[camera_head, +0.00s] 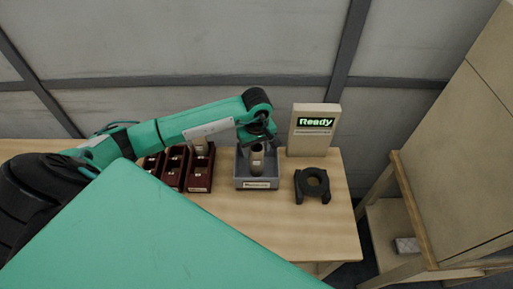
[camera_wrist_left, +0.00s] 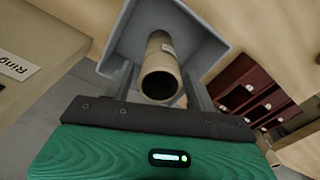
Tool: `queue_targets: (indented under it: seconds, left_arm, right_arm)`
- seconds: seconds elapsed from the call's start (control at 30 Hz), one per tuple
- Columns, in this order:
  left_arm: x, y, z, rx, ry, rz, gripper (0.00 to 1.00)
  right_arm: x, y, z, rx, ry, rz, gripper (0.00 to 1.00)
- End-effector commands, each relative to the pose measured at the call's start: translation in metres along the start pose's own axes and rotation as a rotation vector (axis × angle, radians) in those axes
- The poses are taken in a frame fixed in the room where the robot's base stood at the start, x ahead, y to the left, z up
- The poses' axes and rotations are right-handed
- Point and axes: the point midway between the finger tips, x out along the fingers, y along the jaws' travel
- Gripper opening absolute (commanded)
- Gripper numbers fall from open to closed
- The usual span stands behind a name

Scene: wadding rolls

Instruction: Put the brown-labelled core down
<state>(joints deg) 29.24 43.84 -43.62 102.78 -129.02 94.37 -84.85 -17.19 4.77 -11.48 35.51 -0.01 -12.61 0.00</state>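A tan hollow core (camera_head: 257,160) stands in the grey tray (camera_head: 257,184) with a white label on its front. In the left wrist view the core (camera_wrist_left: 161,66) is seen from its open end, with a small pale label on its side; I cannot make out brown on it. My left gripper (camera_head: 257,142) is right over the tray. Its fingers (camera_wrist_left: 160,85) stand on either side of the core's upper end, with a narrow gap seen on each side. The grey tray (camera_wrist_left: 203,48) surrounds the core's lower end. My right gripper is not in view.
A black ring-shaped fixture (camera_head: 312,194) lies right of the tray. A panel (camera_head: 314,145) reading "Ready" stands behind it. The front tabletop is clear.

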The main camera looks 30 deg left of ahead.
Motion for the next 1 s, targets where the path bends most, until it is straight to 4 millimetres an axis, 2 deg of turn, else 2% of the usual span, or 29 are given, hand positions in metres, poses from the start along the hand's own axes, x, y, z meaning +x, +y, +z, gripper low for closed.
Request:
queue_targets:
  seconds: [0.33, 0.5, 0.53, 0.7, 1.0]
  left_arm:
    - [-0.002, 0.0, 0.0, 0.0, 0.0, 0.0, 0.64]
    - [-0.011, 0.0, 0.0, -0.001, -0.001, -0.001, 0.64]
    - [-0.012, 0.001, -0.001, 0.0, 0.002, 0.003, 0.64]
    - [-0.046, 0.001, -0.001, 0.001, 0.004, 0.006, 0.64]
    - [-0.102, 0.001, -0.001, 0.0, 0.003, 0.003, 0.64]
  right_arm:
    - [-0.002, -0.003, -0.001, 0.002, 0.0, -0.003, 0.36]
    - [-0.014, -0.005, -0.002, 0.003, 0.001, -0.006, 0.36]
    - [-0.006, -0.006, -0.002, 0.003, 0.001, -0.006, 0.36]
    - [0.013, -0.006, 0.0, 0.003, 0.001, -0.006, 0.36]
    - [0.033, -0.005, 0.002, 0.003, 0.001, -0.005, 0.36]
